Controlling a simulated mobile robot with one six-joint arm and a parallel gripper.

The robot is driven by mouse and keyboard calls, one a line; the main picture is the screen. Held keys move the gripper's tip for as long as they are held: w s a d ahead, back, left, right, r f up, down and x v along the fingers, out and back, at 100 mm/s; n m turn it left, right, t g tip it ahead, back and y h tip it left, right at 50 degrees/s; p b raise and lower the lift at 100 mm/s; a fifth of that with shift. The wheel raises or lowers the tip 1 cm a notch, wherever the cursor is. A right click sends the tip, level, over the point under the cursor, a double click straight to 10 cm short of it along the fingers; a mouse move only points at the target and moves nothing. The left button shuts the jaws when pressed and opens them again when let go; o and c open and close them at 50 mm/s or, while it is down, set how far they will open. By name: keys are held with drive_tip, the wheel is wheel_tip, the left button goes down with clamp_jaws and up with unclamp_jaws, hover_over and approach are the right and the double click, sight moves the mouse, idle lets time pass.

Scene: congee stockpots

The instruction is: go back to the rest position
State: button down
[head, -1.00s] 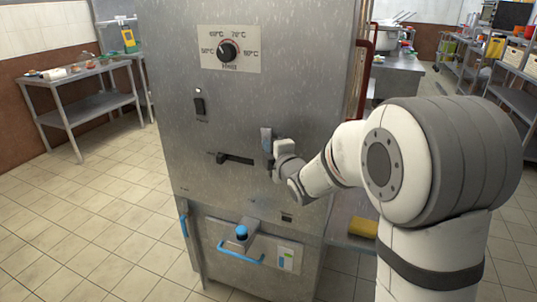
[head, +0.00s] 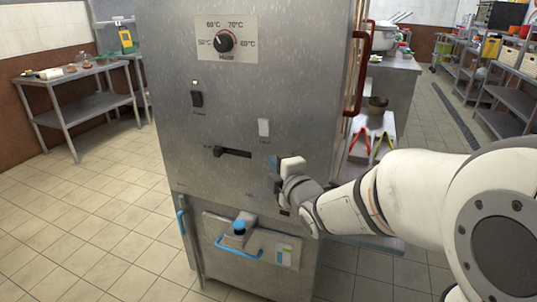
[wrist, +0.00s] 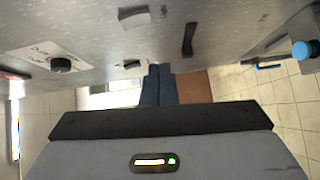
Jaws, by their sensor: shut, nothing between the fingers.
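My gripper (head: 272,162) is in front of the lower right part of the steel cabinet's front panel (head: 180,140), just below a white plate (head: 263,127). Its dark blue-grey fingers show together in the wrist view (wrist: 157,86), with nothing seen between them. They look close to the panel; I cannot tell whether they touch it. My arm reaches in from the right. The panel bears a temperature dial (head: 223,41), a black switch (head: 196,99) and a slot with a black lever (head: 232,152).
Below is a drawer-like unit with a blue handle (head: 238,252) and a blue knob (head: 239,226). A red handle (head: 357,75) sticks out at the cabinet's right edge. A side table (head: 75,80) stands left, and shelves (head: 505,85) stand right. The tiled floor at left is clear.

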drive_tip(key=shift+v, duration=0.8)
drive_tip(key=shift+f, duration=0.15)
